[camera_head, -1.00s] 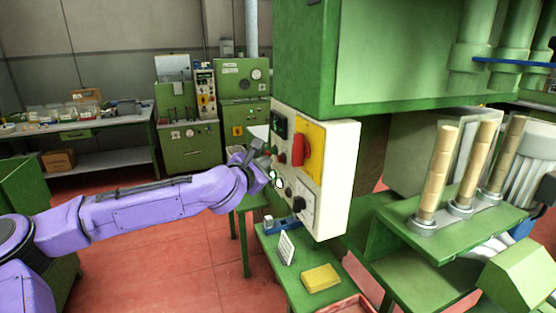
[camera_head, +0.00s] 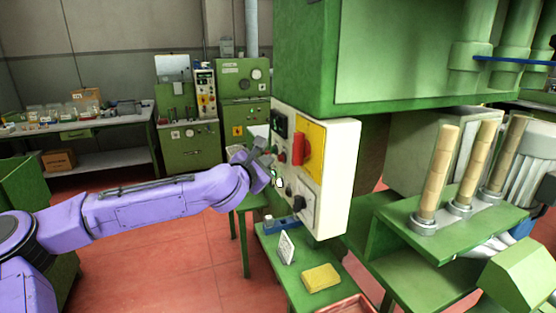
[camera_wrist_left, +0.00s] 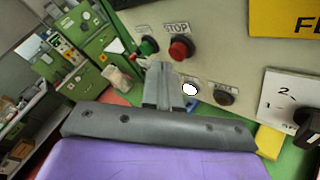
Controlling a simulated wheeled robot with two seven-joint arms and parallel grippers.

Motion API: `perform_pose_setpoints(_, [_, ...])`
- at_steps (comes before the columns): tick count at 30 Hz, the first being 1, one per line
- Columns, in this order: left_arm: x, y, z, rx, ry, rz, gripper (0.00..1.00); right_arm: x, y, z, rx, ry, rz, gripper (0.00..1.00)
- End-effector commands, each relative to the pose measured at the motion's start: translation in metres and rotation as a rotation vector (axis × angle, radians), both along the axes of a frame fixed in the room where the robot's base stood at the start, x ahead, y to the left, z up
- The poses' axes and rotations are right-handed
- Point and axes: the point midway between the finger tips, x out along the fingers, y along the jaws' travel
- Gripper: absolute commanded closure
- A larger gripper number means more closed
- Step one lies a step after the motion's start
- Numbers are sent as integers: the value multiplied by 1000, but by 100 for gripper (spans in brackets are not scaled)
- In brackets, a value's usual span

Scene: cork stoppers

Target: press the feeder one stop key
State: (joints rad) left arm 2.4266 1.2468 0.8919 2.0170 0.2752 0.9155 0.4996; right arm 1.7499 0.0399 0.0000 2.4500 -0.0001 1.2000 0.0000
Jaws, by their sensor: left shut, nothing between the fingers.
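The control box (camera_head: 338,170) hangs on the green machine, its face toward my left arm. In the left wrist view a red button (camera_wrist_left: 181,50) sits under a STOP label, with a green button (camera_wrist_left: 148,46) to its left. The red button also shows small in the head view (camera_head: 282,157). My left gripper (camera_wrist_left: 163,75) is shut and empty. Its fingertips appear just below and between these two buttons; I cannot tell whether they touch the panel. In the head view the gripper (camera_head: 262,150) is close beside the box's left side.
A lit white lamp (camera_wrist_left: 190,89) and a dark button (camera_wrist_left: 224,95) are lower on the panel. A black rotary knob (camera_wrist_left: 308,125) sits at right. A red handle (camera_head: 299,149) stands out on a yellow plate. A green table with a yellow block (camera_head: 321,278) is below.

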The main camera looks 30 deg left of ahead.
Motion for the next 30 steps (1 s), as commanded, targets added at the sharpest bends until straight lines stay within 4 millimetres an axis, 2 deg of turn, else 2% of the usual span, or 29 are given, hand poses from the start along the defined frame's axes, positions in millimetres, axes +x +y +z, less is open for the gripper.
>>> perform_pose_setpoints(30, [8, -7, 0, 0, 0, 0, 100, 0, 0, -5, 0, 0, 0, 47])
